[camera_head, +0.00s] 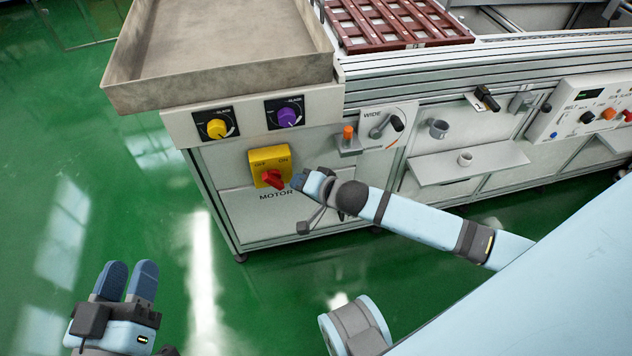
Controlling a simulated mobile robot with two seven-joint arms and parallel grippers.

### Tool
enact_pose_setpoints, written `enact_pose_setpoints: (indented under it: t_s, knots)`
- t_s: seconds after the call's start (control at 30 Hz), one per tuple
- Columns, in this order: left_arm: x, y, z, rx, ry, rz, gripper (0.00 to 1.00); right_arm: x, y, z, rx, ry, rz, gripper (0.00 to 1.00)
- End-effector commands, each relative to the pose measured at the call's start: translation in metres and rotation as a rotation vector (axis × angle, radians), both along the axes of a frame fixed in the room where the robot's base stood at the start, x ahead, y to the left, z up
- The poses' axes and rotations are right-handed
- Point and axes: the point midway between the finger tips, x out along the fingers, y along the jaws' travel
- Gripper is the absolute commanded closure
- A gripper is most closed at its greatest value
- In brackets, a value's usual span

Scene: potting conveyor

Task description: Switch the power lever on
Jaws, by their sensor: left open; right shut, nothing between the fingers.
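The power lever (273,179) is a red handle on a yellow box (259,157) marked OFF and ON, above the word MOTOR on the conveyor's front panel. The red handle slants down toward the right, its outer end close to my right fingers. My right gripper (298,181) is shut and empty, just right of the lever; I cannot tell whether it touches it. My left gripper (127,281) is open and empty, low at the left over the green floor, away from the machine.
A yellow knob (217,128) and a purple knob (288,117) sit above the lever box, under a grey tray (215,85). An orange-topped peg (347,133) and a WIDE crank panel (386,127) are to the right. A small shelf (470,162) juts out further right. The floor at left is clear.

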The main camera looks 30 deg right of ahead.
Motion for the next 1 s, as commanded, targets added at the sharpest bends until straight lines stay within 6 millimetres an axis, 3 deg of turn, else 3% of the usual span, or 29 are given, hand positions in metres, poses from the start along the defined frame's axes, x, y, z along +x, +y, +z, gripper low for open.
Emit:
enact_pose_setpoints:
  t_s: [0.23,1.0]
  knots:
    - [0.000,-0.001,-0.015,0.022,0.041,-0.015,0.57,0.005,0.014,-0.011,-0.001,-0.001,-0.001,1.00]
    - [0.000,-0.001,-0.011,0.019,0.033,-0.013,0.57,0.005,0.015,-0.013,0.063,-0.020,-0.003,1.00]
